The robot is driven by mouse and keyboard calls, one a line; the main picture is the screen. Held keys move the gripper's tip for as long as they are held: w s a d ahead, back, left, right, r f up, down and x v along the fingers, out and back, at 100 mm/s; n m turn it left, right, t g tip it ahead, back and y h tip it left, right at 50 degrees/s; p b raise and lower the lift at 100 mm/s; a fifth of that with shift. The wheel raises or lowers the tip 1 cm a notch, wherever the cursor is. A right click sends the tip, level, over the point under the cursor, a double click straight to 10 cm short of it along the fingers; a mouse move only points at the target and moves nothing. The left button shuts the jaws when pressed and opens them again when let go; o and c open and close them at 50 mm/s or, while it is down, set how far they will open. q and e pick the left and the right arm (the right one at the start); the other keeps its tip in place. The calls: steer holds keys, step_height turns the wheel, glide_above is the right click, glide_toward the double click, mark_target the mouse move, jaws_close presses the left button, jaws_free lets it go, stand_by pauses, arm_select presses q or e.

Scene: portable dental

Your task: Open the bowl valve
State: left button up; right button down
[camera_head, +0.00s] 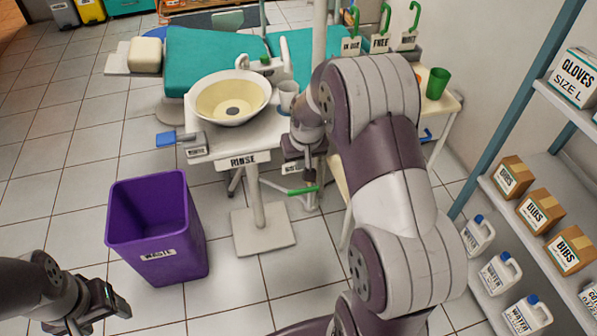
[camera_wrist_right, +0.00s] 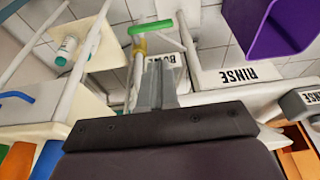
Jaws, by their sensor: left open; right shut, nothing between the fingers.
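The bowl valve shows as a green handle (camera_head: 303,190) below the rinse stand, near a white label (camera_head: 292,168) that is partly hidden by my right arm. In the right wrist view the green handle (camera_wrist_right: 151,27) lies crosswise on a yellow stem, beside the label reading BOWL (camera_wrist_right: 181,66). My right gripper (camera_head: 310,180) is shut and empty, pointing down close to the handle. Its fingers (camera_wrist_right: 158,70) end just short of the yellow stem in the wrist view; I cannot tell whether they touch. My left gripper (camera_head: 118,306) is open and empty at the lower left, far from the valve.
A side table with a green cup (camera_head: 437,83) and shelves (camera_head: 545,160) are at right.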

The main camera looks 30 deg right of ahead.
mark_target(298, 190)
steer(key=b+x, duration=0.1)
steer(key=x, duration=0.3)
steer(key=b+x, duration=0.1)
steer(key=x, duration=0.3)
steer(key=s+b+x, duration=0.1)
steer(key=x, duration=0.3)
steer(key=shift+a+f+b, duration=0.1)
steer(key=shift+f+b, duration=0.2)
steer(key=shift+f, duration=0.15)
